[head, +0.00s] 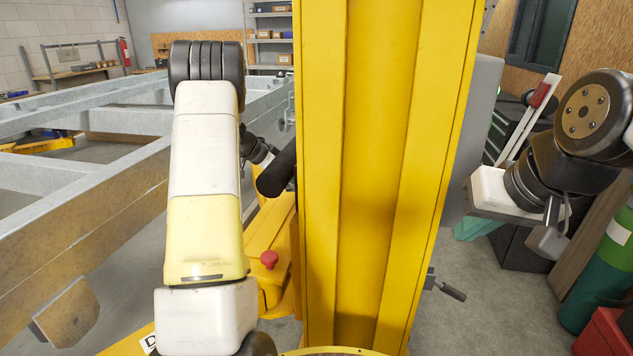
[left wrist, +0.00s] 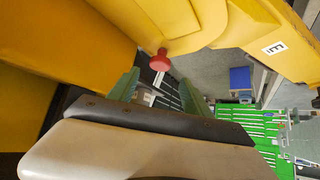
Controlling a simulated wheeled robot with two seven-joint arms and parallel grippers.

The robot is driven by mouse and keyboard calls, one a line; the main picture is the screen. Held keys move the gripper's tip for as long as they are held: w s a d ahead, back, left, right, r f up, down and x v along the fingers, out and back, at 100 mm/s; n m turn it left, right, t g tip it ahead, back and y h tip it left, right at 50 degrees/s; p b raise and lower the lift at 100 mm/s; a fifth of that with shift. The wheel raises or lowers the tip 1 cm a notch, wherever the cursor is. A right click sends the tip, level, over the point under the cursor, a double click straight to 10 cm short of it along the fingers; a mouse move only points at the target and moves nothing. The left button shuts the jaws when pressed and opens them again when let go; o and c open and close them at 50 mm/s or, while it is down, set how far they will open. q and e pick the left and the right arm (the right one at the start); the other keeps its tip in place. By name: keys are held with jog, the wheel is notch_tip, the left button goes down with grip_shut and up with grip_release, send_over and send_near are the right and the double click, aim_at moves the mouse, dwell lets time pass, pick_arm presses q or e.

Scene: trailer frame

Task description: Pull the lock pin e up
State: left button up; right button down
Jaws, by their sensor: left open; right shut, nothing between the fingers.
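In the left wrist view, a red round knob (left wrist: 161,61) stands out from a yellow housing (left wrist: 205,22) that carries a white label E (left wrist: 275,47). My left gripper (left wrist: 158,92) is open, its two green fingers spread just below the knob in the picture, with nothing held. Whether they touch the knob I cannot tell. In the head view, a red knob (head: 269,259) sits on a yellow block left of the column; no letter shows beside it. My left fingers do not show clearly there. My right gripper (head: 546,240) is shut and empty at the right, far from the knob.
A wide yellow column (head: 385,190) blocks the middle of the head view. A grey trailer frame (head: 80,235) runs along the left. A label D (head: 149,342) is partly hidden at lower left. Green cylinders (head: 597,280) and a red box (head: 603,333) stand at right.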

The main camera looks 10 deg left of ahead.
pick_arm(q)
jog(key=x, duration=0.6)
jog(key=shift+w+d+f, duration=0.15)
jog(key=shift+d+f, duration=0.05)
jog(key=shift+f, duration=0.05)
grip_shut()
